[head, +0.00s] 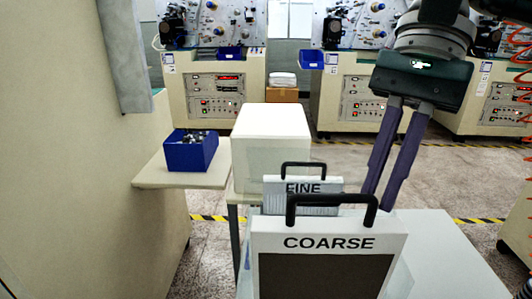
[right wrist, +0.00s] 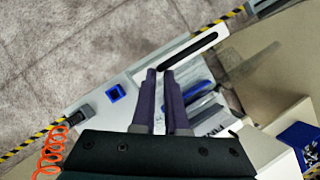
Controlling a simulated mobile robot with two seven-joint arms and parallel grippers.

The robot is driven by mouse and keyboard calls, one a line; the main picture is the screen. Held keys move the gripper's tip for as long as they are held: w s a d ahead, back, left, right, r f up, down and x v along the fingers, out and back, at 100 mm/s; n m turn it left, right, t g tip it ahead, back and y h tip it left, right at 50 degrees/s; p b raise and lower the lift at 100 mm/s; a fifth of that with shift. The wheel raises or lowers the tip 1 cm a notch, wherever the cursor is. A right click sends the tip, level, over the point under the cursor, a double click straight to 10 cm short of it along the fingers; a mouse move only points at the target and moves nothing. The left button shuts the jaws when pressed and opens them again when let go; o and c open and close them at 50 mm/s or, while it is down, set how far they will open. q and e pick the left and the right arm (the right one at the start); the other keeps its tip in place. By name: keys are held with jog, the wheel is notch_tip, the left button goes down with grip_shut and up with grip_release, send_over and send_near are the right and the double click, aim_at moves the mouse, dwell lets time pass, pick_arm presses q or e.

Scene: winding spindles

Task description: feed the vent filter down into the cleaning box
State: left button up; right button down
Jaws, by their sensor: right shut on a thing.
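The COARSE filter (head: 332,243), a white-framed panel with a dark face and black handle (head: 332,198), stands upright in the head view's foreground. My right gripper (head: 378,203) is shut at the right end of that handle. In the right wrist view, my fingertips (right wrist: 159,72) meet the end of the black handle bar (right wrist: 190,48). The FINE filter (head: 328,183), smaller looking, is behind it and partly hidden. I cannot tell for sure which thing is the cleaning box; the area below the COARSE filter is hidden. My left gripper is not in view.
A white box (head: 270,125) stands behind and left of the filters. A blue bin (head: 190,152) sits on a shelf at left. A blue square fitting (right wrist: 115,93) shows in the right wrist view. Machines line the back.

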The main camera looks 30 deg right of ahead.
jog(key=shift+f, duration=0.3)
jog(key=c, duration=0.9)
grip_release()
jog(key=shift+o, duration=0.2)
jog(key=shift+d+r+b, duration=0.15)
jog(key=shift+r+b, duration=0.1)
jog(key=shift+b, duration=0.05)
jog(key=b+v, duration=0.1)
jog(key=v, duration=0.5)
jog(key=shift+w+d+r, duration=0.1)
jog(key=shift+d+r, duration=0.05)
jog(key=shift+r, duration=0.15)
jog(key=shift+d+r, duration=0.1)
jog(key=shift+r, duration=0.1)
jog(key=shift+s, duration=0.2)
